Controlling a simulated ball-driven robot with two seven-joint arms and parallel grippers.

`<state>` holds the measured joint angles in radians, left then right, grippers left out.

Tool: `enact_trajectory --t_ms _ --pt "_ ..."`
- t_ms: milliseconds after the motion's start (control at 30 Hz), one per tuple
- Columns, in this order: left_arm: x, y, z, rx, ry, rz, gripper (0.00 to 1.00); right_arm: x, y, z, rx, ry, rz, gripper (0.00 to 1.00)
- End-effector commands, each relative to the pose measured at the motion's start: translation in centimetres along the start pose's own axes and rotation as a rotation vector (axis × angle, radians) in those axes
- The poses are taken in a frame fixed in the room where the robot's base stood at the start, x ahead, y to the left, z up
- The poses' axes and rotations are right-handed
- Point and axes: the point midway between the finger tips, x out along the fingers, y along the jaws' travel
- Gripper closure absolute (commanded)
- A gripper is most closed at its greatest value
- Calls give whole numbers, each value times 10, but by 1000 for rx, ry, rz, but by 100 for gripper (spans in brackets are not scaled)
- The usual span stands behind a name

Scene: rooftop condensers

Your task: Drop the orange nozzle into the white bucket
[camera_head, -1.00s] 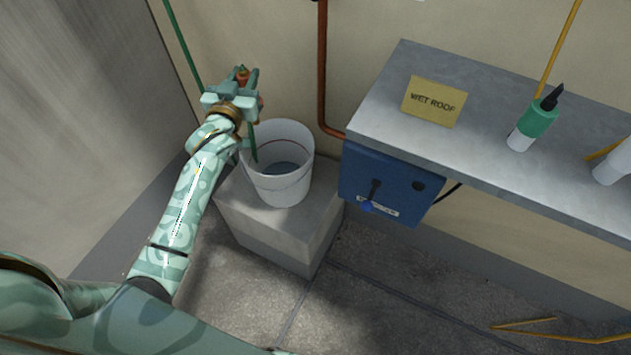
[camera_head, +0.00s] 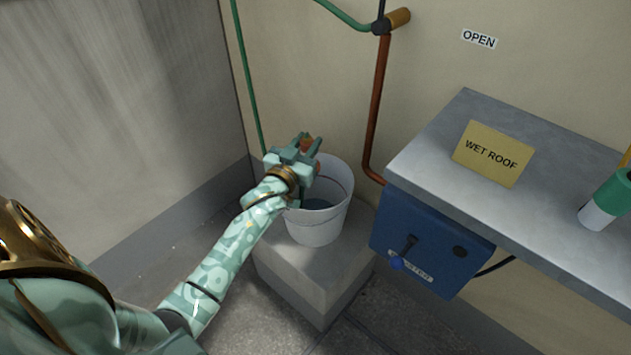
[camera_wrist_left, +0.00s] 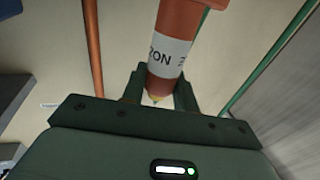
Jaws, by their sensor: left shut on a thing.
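The orange nozzle (camera_wrist_left: 178,40), with a white printed label, is held between the fingers of my left gripper (camera_wrist_left: 158,88) in the wrist view. In the head view my left gripper (camera_head: 300,158) is at the back left rim of the white bucket, and a bit of the orange nozzle (camera_head: 306,142) shows at its fingers. The white bucket (camera_head: 318,229) stands upright on a concrete block, with dark water-like contents inside. My gripper and wrist hide part of its left rim. My right gripper is not in view.
The concrete block (camera_head: 318,288) holds the bucket. A blue box (camera_head: 425,240) with a lever is right of it, under a grey shelf (camera_head: 430,155) bearing a yellow sign (camera_head: 493,153) and a green-and-white bottle (camera_head: 607,205). A copper pipe (camera_head: 376,110) and a green hose (camera_head: 248,80) run along the wall.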

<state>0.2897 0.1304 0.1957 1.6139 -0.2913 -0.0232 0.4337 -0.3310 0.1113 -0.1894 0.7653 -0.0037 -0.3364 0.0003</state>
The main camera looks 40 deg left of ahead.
Motion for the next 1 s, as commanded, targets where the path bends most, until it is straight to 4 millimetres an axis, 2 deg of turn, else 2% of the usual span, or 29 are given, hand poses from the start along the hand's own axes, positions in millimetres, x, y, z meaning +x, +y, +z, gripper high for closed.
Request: enact_trajectory --t_ms 133,167,200,233,500,633,767,1000 --pt "0 0 -2 0 2 0 100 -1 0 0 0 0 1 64" --pt "0 0 -2 0 2 0 62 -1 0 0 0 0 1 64" --pt "0 0 -2 0 2 0 51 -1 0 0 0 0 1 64" --pt "0 0 -2 0 2 0 45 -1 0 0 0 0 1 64" --pt "-1 0 -1 0 0 0 45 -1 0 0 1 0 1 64" --pt "-11 0 -3 -2 0 0 45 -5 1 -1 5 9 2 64" --pt "-37 0 -6 -3 1 -1 45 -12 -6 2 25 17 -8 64" --pt "-103 0 -6 -2 1 -1 45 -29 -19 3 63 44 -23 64"
